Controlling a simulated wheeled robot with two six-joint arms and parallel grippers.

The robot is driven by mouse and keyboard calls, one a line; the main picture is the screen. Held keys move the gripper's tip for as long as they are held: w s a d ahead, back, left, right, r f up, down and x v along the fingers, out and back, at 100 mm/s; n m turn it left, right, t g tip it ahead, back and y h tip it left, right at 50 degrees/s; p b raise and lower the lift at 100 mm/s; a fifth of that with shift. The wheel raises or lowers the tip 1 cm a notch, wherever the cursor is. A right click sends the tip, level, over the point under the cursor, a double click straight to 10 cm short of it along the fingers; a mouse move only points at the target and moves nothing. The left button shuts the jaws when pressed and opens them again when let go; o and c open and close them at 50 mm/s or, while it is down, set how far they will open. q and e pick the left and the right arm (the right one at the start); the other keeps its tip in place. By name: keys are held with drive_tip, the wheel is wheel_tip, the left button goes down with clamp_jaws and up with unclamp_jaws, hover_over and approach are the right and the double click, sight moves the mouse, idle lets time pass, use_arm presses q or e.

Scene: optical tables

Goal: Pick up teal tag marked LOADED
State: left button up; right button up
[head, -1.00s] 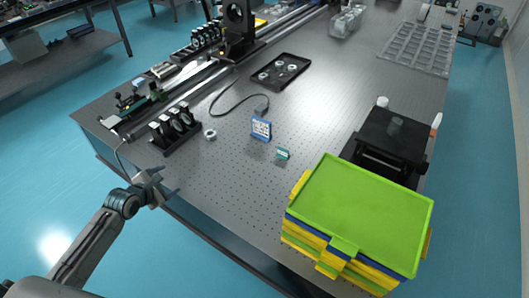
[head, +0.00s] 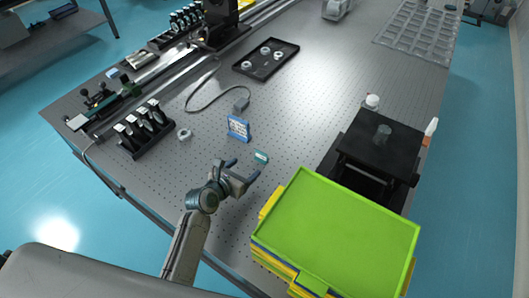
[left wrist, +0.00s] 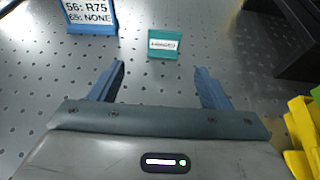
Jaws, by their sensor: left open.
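The teal tag (head: 261,157) stands on the perforated table top, just beyond my left gripper. In the left wrist view the teal tag (left wrist: 163,44) shows a white label whose small print I cannot read clearly. My left gripper (head: 245,170) is open and empty, close to the tag but apart from it. In the left wrist view its two blue fingers (left wrist: 160,78) point toward the tag, which lies ahead of the gap between them. My right gripper is not in view.
A blue-framed sign (head: 238,128) stands left of the tag; it also shows in the left wrist view (left wrist: 93,14). Stacked green and yellow trays (head: 335,235) stand at the right, with a black stage (head: 378,145) behind. A small ring (head: 184,134) lies at left.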

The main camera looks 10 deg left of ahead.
sight(261, 157)
use_arm(q)
drive_tip(key=x, duration=0.3)
drive_tip(key=shift+w+d+f, duration=0.1)
drive_tip(key=shift+w+d, duration=0.05)
drive_tip(key=shift+w, duration=0.15)
drive_tip(key=x, duration=0.2)
drive_tip(key=p+x, duration=0.1)
drive_tip(key=x, duration=0.1)
drive_tip(key=shift+d, duration=0.3)
drive_tip(key=shift+w+d+f, duration=0.1)
drive_tip(key=shift+w+f, duration=0.1)
drive_tip(key=shift+w, duration=0.2)
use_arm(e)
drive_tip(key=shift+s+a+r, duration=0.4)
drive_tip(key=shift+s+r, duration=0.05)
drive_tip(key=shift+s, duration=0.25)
use_arm(q)
drive_tip(key=shift+s, duration=0.1)
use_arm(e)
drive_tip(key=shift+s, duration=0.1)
use_arm(q)
drive_tip(key=c, duration=1.1)
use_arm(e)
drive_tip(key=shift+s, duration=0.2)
